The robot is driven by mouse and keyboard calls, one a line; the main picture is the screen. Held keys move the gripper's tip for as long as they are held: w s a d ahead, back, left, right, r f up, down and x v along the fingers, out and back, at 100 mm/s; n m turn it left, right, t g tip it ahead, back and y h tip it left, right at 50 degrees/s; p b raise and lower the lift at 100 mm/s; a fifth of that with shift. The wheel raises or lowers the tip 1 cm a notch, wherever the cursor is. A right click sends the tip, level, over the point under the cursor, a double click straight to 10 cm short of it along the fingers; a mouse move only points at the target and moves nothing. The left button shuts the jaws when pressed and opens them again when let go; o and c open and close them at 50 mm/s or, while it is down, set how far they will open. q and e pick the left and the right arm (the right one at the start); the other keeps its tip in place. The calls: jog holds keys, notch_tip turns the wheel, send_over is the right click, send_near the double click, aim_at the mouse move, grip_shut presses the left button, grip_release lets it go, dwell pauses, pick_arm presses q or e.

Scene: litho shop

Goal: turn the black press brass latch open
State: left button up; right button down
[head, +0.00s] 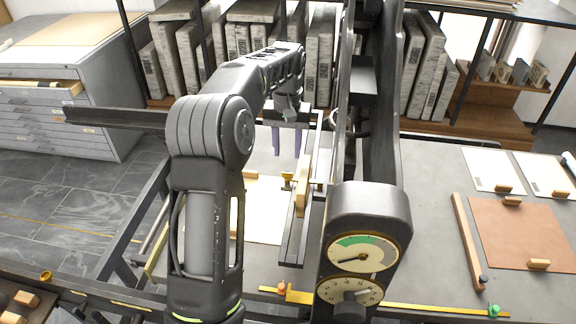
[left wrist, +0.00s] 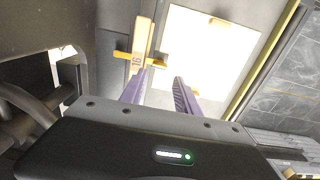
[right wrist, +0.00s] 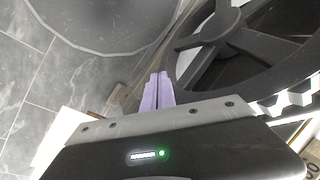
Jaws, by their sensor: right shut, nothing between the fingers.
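The black press (head: 368,215) stands in the middle of the head view, with a gauge and a numbered dial on its front. A small brass piece, seemingly the brass latch (head: 287,177), sits beside an upright wooden bar (head: 303,185) on the press's left. In the left wrist view the brass latch (left wrist: 150,61) crosses the wooden bar (left wrist: 142,38), marked 16. My left gripper (head: 289,150) is open and empty above the latch; its left fingertip overlaps the latch's lower edge in the wrist view. I cannot tell whether they touch. My right gripper (right wrist: 158,76) is shut and empty near a dark spoked wheel.
The spoked wheel (right wrist: 225,45) is close beside my right gripper. A pale sheet (head: 262,205) lies on the bed under my left arm. A brown board (head: 520,232) and a wooden bar (head: 468,240) lie on the grey table at right. A drawer cabinet (head: 70,85) stands at left.

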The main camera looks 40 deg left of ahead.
aim_at(287, 173)
pick_arm(q)
jog(key=shift+w+f, duration=0.1)
jog(key=shift+f, duration=0.25)
notch_tip(287, 173, down, 7)
jog(key=shift+f+p, duration=0.15)
jog(key=shift+p, duration=0.3)
jog(key=shift+c, duration=0.5)
grip_shut()
